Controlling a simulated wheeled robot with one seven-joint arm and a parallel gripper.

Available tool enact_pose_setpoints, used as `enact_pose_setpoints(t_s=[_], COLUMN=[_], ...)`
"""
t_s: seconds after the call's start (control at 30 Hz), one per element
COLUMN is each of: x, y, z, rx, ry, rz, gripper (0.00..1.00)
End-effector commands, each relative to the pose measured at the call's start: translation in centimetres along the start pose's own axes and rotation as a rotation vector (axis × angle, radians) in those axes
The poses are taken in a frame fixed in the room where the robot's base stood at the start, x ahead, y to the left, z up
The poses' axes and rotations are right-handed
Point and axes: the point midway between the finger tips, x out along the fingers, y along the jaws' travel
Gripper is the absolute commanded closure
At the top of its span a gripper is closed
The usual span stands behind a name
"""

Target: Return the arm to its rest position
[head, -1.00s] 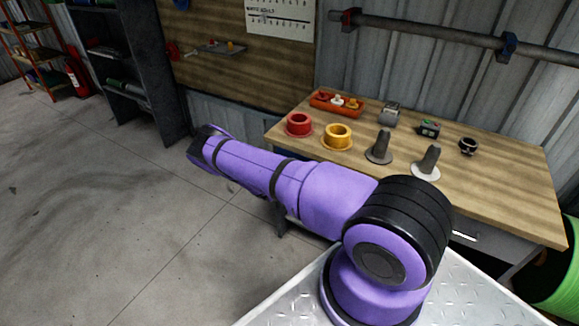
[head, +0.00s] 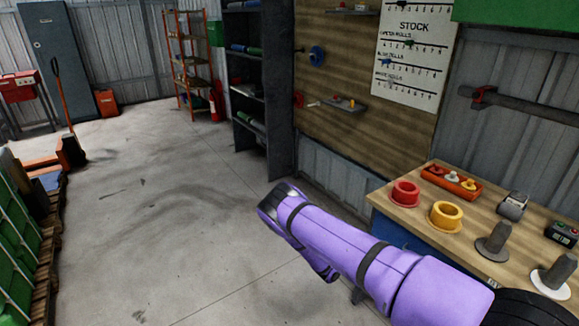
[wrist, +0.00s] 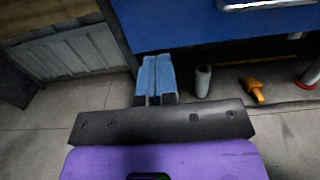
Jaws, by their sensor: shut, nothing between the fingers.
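My purple arm (head: 345,245) reaches out from the lower right in the head view, beside the workbench (head: 415,212) and over the floor. Its far end bends down there, and the gripper is hidden in that view. In the wrist view my gripper (wrist: 157,82) shows two blue fingers side by side, shut with nothing between them. Beyond the fingers is grey concrete floor, with a blue panel (wrist: 225,25) above.
The bench holds a red flanged ring (head: 405,193), a yellow one (head: 446,216), an orange tray (head: 451,182) and grey posts. A dark shelf (head: 250,90) stands behind. A white cylinder (wrist: 203,81) and orange object (wrist: 254,90) are near the fingers.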

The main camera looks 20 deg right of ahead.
Motion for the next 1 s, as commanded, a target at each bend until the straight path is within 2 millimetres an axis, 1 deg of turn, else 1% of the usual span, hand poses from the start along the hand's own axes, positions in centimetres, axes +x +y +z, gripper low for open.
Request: enact_pose_setpoints(t_s=[0.07, 0.13, 0.17, 0.27, 0.43, 0.63, 0.83, 1.0], x=[0.0, 0.0, 0.0, -0.1, -0.5, -1.3, -2.3, -3.4], y=[0.1, 0.3, 0.5, 1.0, 1.6, 1.7, 1.2, 0.4], z=[0.3, 1.1, 1.7, 4.2, 9.6, 15.8, 21.8, 26.8], rx=[0.007, 0.026, 0.038, 0.096, 0.223, 0.369, 0.512, 0.631], ry=[0.001, 0.006, 0.009, 0.027, 0.071, 0.133, 0.202, 0.268], rz=[-0.006, -0.024, -0.035, -0.091, -0.217, -0.357, -0.488, -0.590], gripper=[1.00, 1.00, 1.00, 1.00, 1.00, 1.00, 1.00, 1.00])
